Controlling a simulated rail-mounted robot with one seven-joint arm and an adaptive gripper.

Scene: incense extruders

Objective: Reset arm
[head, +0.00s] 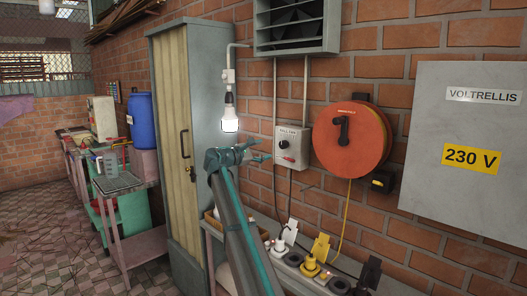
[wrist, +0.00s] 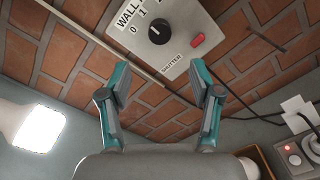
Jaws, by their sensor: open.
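My gripper (head: 258,152) is open and empty at the end of my raised arm. It is in front of the brick wall, between the lit bulb and the grey switch box (head: 291,146). In the wrist view both teal and grey fingers of my gripper (wrist: 160,72) stand wide apart with nothing between them. Past the fingertips, the same switch box shows in the wrist view (wrist: 176,50), with a black round knob (wrist: 158,31) and a red button (wrist: 198,40). My gripper looks apart from the box.
A lit bulb (head: 230,120) hangs close to my gripper. An orange cable reel (head: 348,150) and a grey 230 V panel (head: 465,205) are on the wall. Plugs and sockets (head: 311,265) stand on the shelf below.

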